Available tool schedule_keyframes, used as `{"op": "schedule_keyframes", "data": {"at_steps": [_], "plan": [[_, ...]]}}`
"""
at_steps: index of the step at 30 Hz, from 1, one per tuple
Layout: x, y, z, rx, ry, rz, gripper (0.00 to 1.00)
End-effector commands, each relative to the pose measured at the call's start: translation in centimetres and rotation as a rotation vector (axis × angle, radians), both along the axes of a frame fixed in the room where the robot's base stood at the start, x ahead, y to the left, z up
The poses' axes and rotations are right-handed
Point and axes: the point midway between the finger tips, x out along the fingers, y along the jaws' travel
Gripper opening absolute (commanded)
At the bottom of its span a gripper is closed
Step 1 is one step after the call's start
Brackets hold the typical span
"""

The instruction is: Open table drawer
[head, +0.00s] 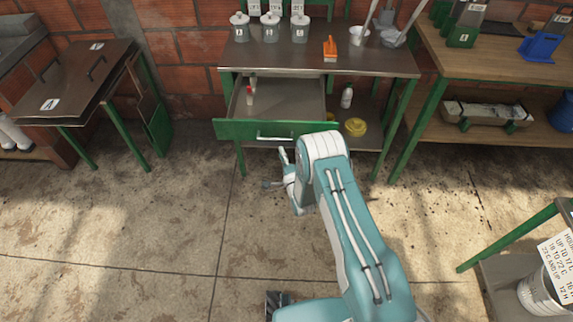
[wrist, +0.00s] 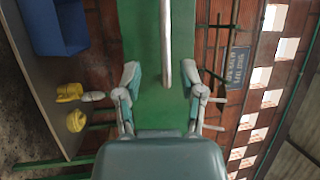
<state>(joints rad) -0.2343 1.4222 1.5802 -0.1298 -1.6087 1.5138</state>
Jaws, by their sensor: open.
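The table drawer (head: 300,103) is pulled out from under the metal-topped table (head: 330,62), and its inside shows. Its green front (head: 228,130) carries a pale bar handle (head: 275,137). In the wrist view, the green drawer front (wrist: 143,45) stands upright with the handle (wrist: 166,45) running down from the top. My gripper (head: 275,170) is open just in front of and below the handle. In the wrist view, my gripper's (wrist: 160,78) fingers stand apart on both sides of the handle's lower end. I cannot tell whether they touch it.
A small red-and-white bottle (head: 250,95) stands in the drawer. Lidded canisters (head: 270,28) and an orange tool (head: 330,48) sit on the table. A white bottle (head: 347,97) and yellow item (head: 356,127) are on the lower shelf. The floor in front (head: 120,220) is clear.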

Motion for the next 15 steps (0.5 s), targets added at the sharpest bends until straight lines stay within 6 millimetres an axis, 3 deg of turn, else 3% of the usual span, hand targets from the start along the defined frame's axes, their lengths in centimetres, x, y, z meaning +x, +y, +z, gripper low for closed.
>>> {"op": "schedule_keyframes", "data": {"at_steps": [6, 15], "plan": [[-3.5, -1.4, -0.8, -0.002, 0.003, -0.001, 0.51], [-4.7, -1.8, -1.1, -0.002, 0.002, -0.001, 0.51]]}}
